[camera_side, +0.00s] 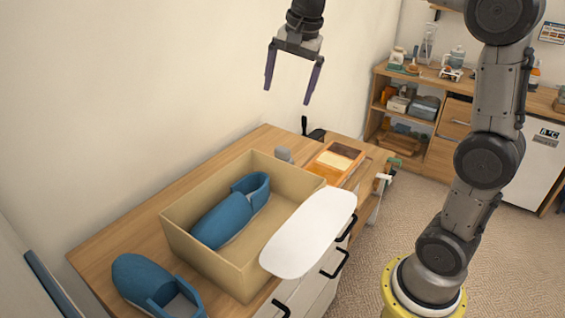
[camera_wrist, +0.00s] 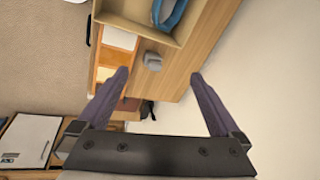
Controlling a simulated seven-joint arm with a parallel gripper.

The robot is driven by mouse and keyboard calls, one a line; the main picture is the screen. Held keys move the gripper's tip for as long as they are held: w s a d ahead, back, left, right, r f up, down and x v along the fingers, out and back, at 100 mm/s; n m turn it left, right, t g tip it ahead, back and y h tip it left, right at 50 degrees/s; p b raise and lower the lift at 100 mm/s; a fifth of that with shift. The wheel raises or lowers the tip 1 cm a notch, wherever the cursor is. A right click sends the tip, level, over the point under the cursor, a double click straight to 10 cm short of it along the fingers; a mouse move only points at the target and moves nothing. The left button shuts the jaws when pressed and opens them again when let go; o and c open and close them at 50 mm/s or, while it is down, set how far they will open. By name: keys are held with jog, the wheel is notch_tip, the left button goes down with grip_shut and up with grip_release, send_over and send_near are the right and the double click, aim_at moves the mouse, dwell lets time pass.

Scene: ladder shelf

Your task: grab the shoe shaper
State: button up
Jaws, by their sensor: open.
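No object is plainly recognisable as a shoe shaper. A small grey piece (camera_side: 283,155) stands on the wooden cabinet top by the far end of the open box (camera_side: 207,262); it also shows in the wrist view (camera_wrist: 152,61). One blue shoe (camera_side: 220,221) lies in the box, and its end shows in the wrist view (camera_wrist: 172,14). Another blue shoe (camera_side: 140,276) lies on the cabinet top at the near left. My gripper (camera_side: 287,96) is open and empty, high above the cabinet. In the wrist view, the grey piece appears between my fingertips (camera_wrist: 159,73), well below them.
A white rounded panel (camera_side: 308,234) lies along the box's right side. An orange-brown tray (camera_side: 337,161) sits beyond the box. A dark object (camera_side: 315,133) stands behind it. A counter with several items (camera_side: 450,78) is farther back. The air around my gripper is clear.

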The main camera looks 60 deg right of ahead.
jog(key=w+d+f+m+g, duration=0.1)
jog(key=w+d+f+m, duration=0.1)
jog(key=w+d+f, duration=0.3)
jog(key=g, duration=0.1)
send_over(283, 158)
jog(key=w+a, duration=0.1)
notch_tip(283, 158, down, 5)
jog(key=shift+m+g+y, duration=0.3)
jog(key=shift+m+g, duration=0.3)
jog(key=d+f, duration=0.1)
jog(key=f, duration=0.2)
jog(key=d+f, duration=0.1)
jog(key=f, duration=0.1)
jog(key=shift+w+d+f, duration=0.15)
jog(key=shift+d+f, duration=0.2)
notch_tip(283, 158, down, 7)
jog(key=shift+r, duration=0.1)
jog(key=shift+a+f, duration=0.1)
jog(key=shift+f, duration=2.9)
jog(key=c, duration=1.3)
jog(key=shift+r, duration=0.1)
